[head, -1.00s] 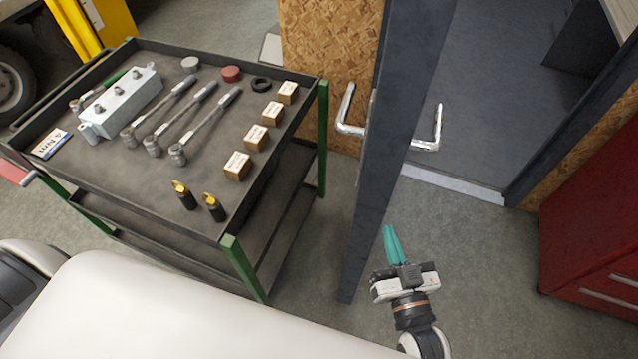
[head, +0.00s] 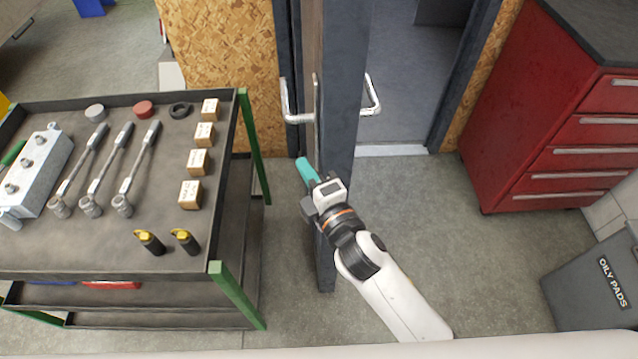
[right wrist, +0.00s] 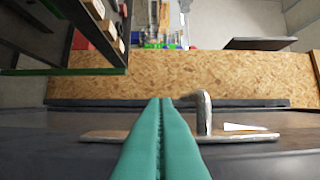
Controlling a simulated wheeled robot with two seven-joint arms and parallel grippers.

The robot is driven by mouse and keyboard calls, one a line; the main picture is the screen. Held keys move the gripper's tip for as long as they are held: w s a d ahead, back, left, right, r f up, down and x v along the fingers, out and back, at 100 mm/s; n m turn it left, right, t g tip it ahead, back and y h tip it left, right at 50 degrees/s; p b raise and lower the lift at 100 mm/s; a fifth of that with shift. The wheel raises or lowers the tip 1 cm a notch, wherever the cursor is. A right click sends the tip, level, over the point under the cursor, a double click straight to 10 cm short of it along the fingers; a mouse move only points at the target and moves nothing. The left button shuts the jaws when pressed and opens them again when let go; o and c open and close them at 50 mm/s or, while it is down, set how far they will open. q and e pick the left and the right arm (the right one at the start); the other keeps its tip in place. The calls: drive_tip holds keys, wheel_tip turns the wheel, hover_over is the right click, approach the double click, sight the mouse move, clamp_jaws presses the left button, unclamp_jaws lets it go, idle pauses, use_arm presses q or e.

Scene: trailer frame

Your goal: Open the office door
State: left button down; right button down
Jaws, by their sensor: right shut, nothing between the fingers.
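The office door (head: 341,120) is a dark grey panel seen nearly edge-on in the head view, standing swung open beside the doorway. It has a silver lever handle on its left face (head: 289,108) and another on its right face (head: 373,97). My right gripper (head: 303,163) has teal fingers, shut and empty, in front of the door in the head view. In the right wrist view, the shut fingers (right wrist: 163,125) point along a door face, with a silver handle (right wrist: 204,112) just right of their tips. Contact with the door cannot be told. My left gripper is not in view.
A dark cart (head: 150,245) with tools and small boxes stands left of the door. A red drawer cabinet (head: 570,125) and an oily pads bin (head: 590,285) are at the right. Chipboard wall (head: 215,65) flanks the doorway. Floor shows clear between door and cabinet.

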sight(323, 161)
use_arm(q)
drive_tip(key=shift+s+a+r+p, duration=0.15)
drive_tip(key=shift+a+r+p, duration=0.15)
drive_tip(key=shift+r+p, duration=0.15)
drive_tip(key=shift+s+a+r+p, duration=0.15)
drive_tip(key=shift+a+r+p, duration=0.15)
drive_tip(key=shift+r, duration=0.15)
use_arm(e)
drive_tip(key=w+d, duration=0.2)
drive_tip(key=d, duration=0.1)
drive_tip(key=shift+w, duration=0.2)
